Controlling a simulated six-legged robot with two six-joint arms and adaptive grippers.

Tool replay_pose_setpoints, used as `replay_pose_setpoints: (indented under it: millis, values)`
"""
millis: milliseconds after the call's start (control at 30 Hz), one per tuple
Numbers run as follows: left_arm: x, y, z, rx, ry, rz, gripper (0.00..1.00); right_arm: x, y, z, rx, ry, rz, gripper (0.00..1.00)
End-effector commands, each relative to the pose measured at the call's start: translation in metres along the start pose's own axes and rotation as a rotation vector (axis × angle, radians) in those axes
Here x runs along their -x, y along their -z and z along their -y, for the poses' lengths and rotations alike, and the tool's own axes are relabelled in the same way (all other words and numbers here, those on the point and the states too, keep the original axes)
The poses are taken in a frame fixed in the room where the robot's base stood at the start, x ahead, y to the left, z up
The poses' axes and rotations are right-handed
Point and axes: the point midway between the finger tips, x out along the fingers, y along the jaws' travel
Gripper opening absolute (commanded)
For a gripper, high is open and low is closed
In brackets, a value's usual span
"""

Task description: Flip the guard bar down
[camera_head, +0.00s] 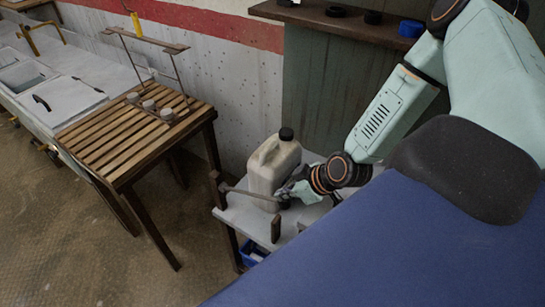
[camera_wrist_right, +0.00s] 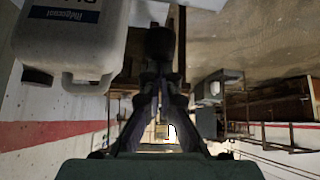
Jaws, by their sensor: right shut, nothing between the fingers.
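The guard bar (camera_head: 250,194) is a thin grey rod at the front of a small light table. It runs from a brown post (camera_head: 216,188) at the left towards my right gripper, sloping slightly down in the picture. A second, shorter brown post (camera_head: 276,229) stands at the right, below the bar's dark far end in the picture. My right gripper (camera_head: 286,196) is shut and empty, close beside that end; I cannot tell whether they touch. In the wrist view its dark fingers (camera_wrist_right: 160,75) meet in the middle. My left gripper is not in view.
A pale jug (camera_head: 273,166) with a black cap stands on the table (camera_head: 240,217) behind the bar, close to my gripper; it also shows in the wrist view (camera_wrist_right: 65,45). A slatted wooden table (camera_head: 130,140) stands left. A blue bin (camera_head: 252,254) sits below.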

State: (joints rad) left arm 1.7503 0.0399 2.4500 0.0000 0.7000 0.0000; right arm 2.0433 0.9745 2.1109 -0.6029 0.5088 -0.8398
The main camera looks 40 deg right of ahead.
Motion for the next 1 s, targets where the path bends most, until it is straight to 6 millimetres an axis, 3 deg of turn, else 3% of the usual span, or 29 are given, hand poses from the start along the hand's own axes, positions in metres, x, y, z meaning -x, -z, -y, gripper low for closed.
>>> replay_pose_setpoints:
  millis: [100, 333, 1000]
  values:
    - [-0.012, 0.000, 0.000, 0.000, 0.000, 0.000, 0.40, -0.011, -0.023, 0.002, -0.001, 0.001, 0.003, 0.00]
    - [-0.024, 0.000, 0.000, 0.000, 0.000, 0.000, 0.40, -0.021, -0.044, 0.004, -0.001, 0.001, 0.002, 0.00]
    - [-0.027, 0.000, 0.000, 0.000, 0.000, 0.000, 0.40, -0.024, -0.051, 0.005, 0.000, 0.001, 0.000, 0.00]
